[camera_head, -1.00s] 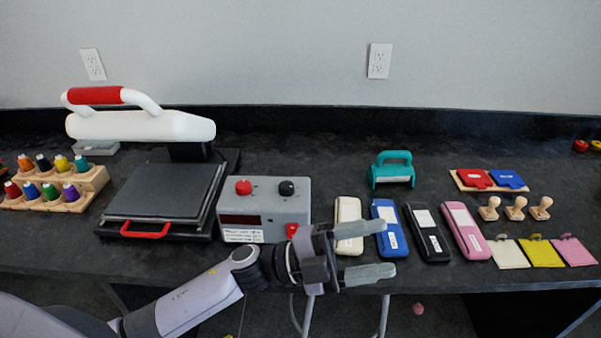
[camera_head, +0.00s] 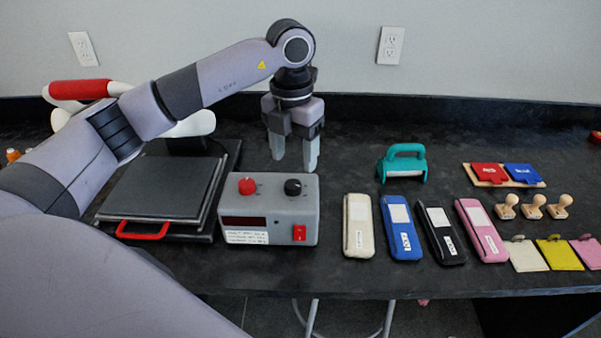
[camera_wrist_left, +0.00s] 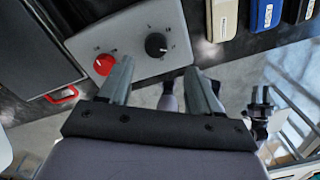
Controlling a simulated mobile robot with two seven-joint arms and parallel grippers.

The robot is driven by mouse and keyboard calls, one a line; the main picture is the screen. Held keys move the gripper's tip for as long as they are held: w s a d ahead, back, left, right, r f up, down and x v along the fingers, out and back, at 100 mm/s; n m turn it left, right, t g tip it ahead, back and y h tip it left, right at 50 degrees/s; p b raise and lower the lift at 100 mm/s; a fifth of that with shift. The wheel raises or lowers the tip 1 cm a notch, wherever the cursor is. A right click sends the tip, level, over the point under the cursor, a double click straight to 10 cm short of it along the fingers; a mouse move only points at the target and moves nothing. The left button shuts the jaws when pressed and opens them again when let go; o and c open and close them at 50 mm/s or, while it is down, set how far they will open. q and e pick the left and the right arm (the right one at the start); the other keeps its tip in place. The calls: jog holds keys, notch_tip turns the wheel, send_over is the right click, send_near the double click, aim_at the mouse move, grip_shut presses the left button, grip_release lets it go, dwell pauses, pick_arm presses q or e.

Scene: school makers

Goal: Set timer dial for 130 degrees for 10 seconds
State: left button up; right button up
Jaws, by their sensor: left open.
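A grey control box (camera_head: 270,207) stands on the dark counter, with a red dial (camera_head: 246,186) and a black dial (camera_head: 293,187) on top. Its front has a dark display (camera_head: 243,221), a white label and a red switch (camera_head: 299,232). I cannot read which dial is the timer. My left gripper (camera_head: 296,158) is open and empty, fingers down, above and behind the box near the black dial. In the left wrist view, the red dial (camera_wrist_left: 103,64) and black dial (camera_wrist_left: 156,44) show past the open fingers (camera_wrist_left: 160,70). My right gripper does not show.
A heat press with a dark plate (camera_head: 160,187) and red front handle (camera_head: 143,229) stands left of the box, partly behind my left arm. Several phone-like cases (camera_head: 401,228) lie to the right, with a teal-handled tool (camera_head: 403,163) behind. Bare counter lies between.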

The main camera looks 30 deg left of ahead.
aim_at(293, 184)
pick_arm(q)
jog(key=shift+a, duration=0.3)
jog(key=shift+f, duration=0.4)
notch_tip(293, 184, down, 6)
jog(key=shift+p, duration=0.4)
jog(key=c, duration=1)
